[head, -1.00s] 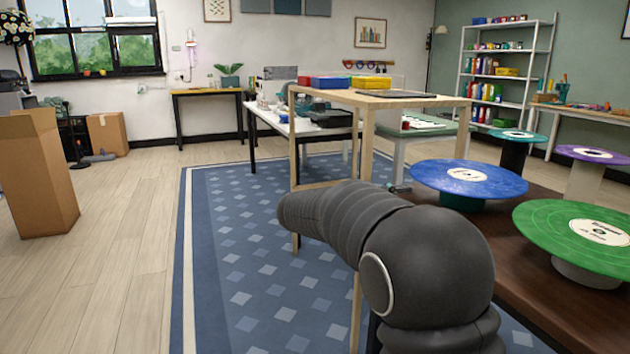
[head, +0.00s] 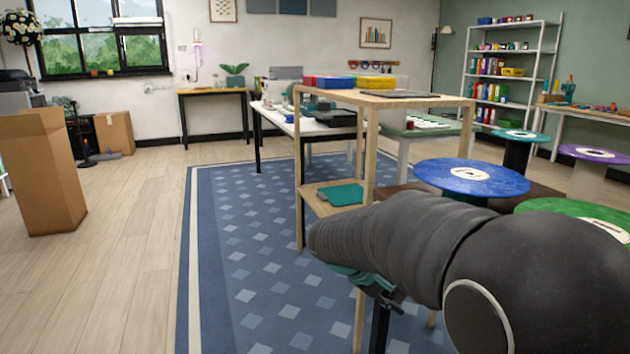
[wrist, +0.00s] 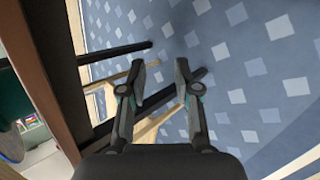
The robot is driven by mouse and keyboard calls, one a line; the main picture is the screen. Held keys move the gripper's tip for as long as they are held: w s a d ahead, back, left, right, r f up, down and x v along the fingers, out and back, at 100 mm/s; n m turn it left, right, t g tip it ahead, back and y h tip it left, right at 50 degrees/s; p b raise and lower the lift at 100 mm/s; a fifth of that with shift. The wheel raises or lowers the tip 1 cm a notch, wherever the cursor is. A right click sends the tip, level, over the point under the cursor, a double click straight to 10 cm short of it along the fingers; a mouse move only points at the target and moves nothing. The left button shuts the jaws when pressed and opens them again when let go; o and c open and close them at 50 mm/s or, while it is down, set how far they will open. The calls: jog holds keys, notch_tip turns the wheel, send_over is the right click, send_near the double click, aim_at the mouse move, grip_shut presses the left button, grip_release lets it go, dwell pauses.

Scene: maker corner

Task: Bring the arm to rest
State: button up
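My gripper (wrist: 160,85) shows in the wrist view with its two fingers apart and nothing between them. Beyond the fingers are the blue patterned rug and some dark and light wooden legs. In the head view my dark grey arm reaches in from the lower right, and part of my gripper shows below the arm's end, over the rug. The fingertips are hard to make out there.
A light wooden shelf stand (head: 425,101) is close beyond my arm, with a teal item (head: 341,195) on its lower shelf. Round tables, one with a blue top (head: 471,177), stand at the right. A cardboard box (head: 46,180) is at the left. Rug (head: 235,270) and floor at left are clear.

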jog(key=s+r+m+t+y, duration=0.1)
jog(key=s+m+y, duration=0.2)
jog(key=s, duration=0.9)
jog(key=s+a+r+m+t+y, duration=0.1)
jog(key=s+y, duration=0.4)
jog(key=s, duration=0.6)
jog(key=shift+s+a+r+m+t, duration=0.35)
jog(key=shift+m+t, duration=0.45)
jog(key=shift+m, duration=0.2)
